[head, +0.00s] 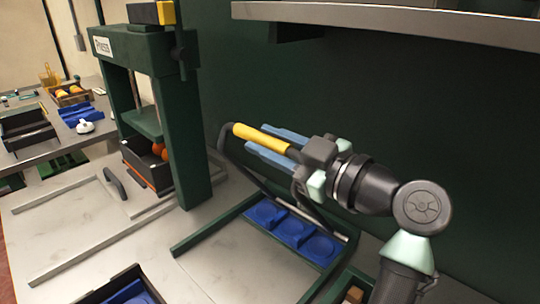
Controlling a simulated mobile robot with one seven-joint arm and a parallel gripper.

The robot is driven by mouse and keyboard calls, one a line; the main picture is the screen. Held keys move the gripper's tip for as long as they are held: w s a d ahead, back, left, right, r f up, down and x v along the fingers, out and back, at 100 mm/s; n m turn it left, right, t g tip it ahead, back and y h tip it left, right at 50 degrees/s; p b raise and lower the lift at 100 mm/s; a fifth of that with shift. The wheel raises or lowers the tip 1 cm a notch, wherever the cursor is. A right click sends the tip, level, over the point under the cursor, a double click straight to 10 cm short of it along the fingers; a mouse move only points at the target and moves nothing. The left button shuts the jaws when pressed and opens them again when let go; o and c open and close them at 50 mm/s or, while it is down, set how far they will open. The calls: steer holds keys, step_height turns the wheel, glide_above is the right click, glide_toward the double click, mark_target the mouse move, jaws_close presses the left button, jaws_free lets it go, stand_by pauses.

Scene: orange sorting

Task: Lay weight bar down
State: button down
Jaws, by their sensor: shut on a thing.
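My gripper (257,139), with two light blue fingers, is shut on a bar with a yellow end (248,133) and a dark shaft. I take this to be the weight bar. It is held in the air, right of the green press (183,120) and above the blue tray, its yellow end towards the press. Part of the bar is hidden between the fingers and near the palm. A dark curved strip (224,140) runs close by the yellow end; I cannot tell whether it belongs to the bar.
A black block with a yellow end (145,14) sits on top of the press. A dark crate (135,166) with orange fruit stands inside the press. A blue tray with round recesses (275,228) lies below my gripper. A steel shelf (400,20) overhangs at top right. Bare worktop (80,215) lies front left.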

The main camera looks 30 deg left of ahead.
steer(key=shift+s+f+n+b, duration=0.3)
steer(key=shift+s+f+b, duration=0.2)
steer(key=shift+f, duration=0.15)
steer(key=c, duration=0.7)
jaws_free()
steer(key=shift+w+r, duration=0.1)
steer(key=shift+d, duration=0.2)
